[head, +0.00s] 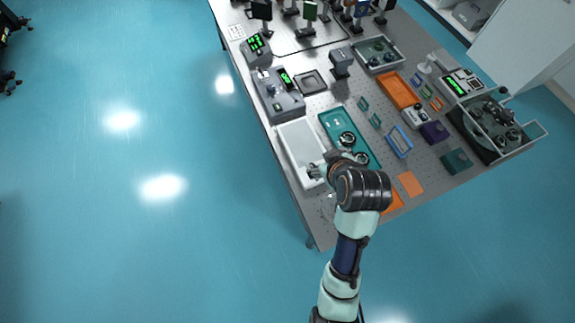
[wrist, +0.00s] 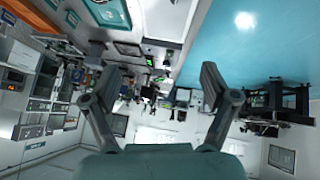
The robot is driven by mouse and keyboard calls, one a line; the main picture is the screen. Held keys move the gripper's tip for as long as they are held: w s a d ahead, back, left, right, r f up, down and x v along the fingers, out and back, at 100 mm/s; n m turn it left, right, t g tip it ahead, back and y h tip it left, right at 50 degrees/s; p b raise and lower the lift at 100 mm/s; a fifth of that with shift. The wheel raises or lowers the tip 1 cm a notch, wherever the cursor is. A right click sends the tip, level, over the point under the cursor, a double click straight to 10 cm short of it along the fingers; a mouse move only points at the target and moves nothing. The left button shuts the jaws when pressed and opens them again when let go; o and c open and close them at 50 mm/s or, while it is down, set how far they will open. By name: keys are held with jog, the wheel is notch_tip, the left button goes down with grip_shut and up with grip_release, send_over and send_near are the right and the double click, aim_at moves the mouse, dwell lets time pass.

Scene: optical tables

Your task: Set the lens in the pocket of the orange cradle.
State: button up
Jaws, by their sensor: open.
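Dark-rimmed round pieces that look like lenses, one of them here (head: 347,138), stand on a teal tray (head: 329,119); I cannot tell which is the task's lens. An orange block-like tray (head: 398,90) lies farther back on the table. Another orange piece (head: 393,205) is partly hidden by my arm at the near edge. I cannot tell which is the cradle, and no pocket shows clearly. My gripper (head: 314,171) is over the white tray, left of the teal tray. In the wrist view my gripper (wrist: 163,80) is open, with nothing between its fingers.
The white tray (head: 291,134) lies along the table's left edge. Grey instruments (head: 280,97) with green displays stand behind it. A blue frame (head: 399,141), a purple box (head: 434,131) and a dark green box (head: 456,160) stand to the right. Posts with optics crowd the back.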

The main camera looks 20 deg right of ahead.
jog(key=a+r+t, duration=0.1)
jog(key=a+r, duration=0.3)
jog(key=a, duration=0.3)
jog(key=s+a+r+m+t+y, duration=0.1)
jog(key=a+r+t, duration=0.1)
jog(key=a+r, duration=0.2)
jog(key=s+a+r+t, duration=0.1)
jog(key=a+r, duration=0.3)
jog(key=a, duration=0.6)
jog(key=shift+t+y, duration=0.3)
jog(key=shift+t, duration=0.4)
